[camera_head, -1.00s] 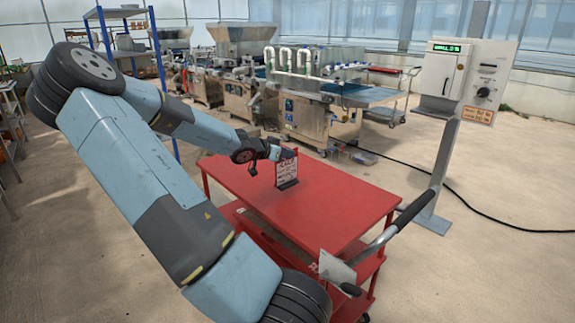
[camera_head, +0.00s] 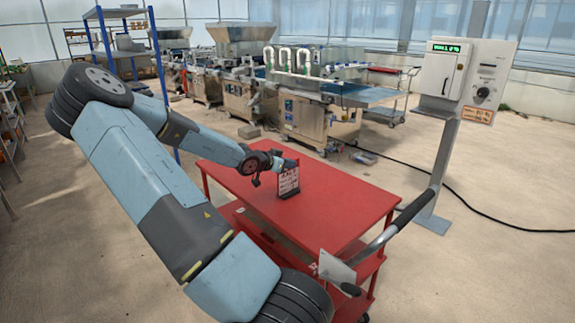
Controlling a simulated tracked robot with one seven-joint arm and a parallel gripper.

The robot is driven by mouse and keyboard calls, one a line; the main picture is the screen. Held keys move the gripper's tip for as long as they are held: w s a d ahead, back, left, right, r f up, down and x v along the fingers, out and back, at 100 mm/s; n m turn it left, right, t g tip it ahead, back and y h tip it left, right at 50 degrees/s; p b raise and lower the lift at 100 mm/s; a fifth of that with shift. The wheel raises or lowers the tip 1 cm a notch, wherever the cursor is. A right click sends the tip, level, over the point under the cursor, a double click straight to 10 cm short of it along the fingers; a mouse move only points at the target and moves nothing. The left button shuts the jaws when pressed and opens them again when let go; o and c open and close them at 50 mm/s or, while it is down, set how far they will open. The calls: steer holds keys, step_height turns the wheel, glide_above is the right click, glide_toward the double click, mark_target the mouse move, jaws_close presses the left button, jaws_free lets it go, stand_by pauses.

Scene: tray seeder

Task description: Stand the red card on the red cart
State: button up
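The red card (camera_head: 288,183) is a small upright sign with a red border, a white face and dark writing, on a dark foot. It is over the top of the red cart (camera_head: 335,208), left of the middle. My gripper (camera_head: 287,164) is at the card's upper edge and appears shut on it; the fingers are small and partly hidden. The card looks upright. I cannot tell whether its foot touches the cart top or hangs just above it.
The cart's push handle (camera_head: 405,220) sticks out at the right. A control box (camera_head: 461,80) stands on a post behind it. Seeding machines (camera_head: 310,115) line the back, and a blue shelf frame (camera_head: 155,50) is at the left. The rest of the cart top is bare.

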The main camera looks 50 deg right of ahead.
steer(key=o, duration=0.5)
steer(key=shift+a+r, duration=0.1)
